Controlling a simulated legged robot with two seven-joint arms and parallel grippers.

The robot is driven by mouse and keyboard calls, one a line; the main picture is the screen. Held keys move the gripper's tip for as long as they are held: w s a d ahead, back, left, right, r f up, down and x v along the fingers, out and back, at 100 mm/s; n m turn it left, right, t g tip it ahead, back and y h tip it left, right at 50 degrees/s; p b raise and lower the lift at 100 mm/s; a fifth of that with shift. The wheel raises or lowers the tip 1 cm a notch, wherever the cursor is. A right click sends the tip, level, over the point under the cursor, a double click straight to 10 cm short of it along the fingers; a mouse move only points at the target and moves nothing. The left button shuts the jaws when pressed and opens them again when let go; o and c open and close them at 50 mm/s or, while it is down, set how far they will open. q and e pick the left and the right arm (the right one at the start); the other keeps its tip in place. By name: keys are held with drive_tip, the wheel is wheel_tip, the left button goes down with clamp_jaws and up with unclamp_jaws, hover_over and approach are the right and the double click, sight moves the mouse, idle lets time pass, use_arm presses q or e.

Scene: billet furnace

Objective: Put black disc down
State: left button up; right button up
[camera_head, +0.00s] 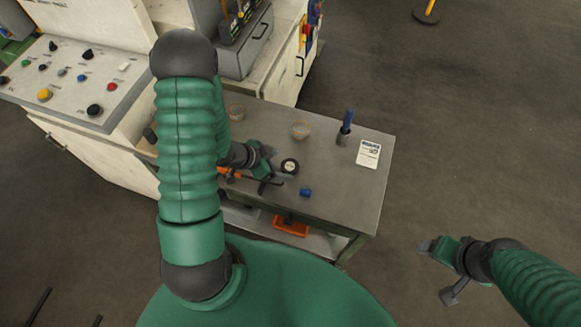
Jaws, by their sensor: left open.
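The black disc (289,166) with a pale centre mark lies on the grey metal table top (335,205). My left gripper (272,168) is open just left of the disc, low over the table. Its fingers are dark and small, so I cannot tell whether one touches the disc. My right gripper (437,270) is off the table to the lower right, over the floor. Its two fingers are spread apart with nothing between them.
An orange bin (291,225) sits on the shelf below. A control panel (70,75) stands left.

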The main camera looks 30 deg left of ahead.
sight(289, 166)
use_arm(q)
drive_tip(key=x, duration=0.4)
drive_tip(key=shift+w+a, duration=0.1)
clamp_jaws()
idle(0.3)
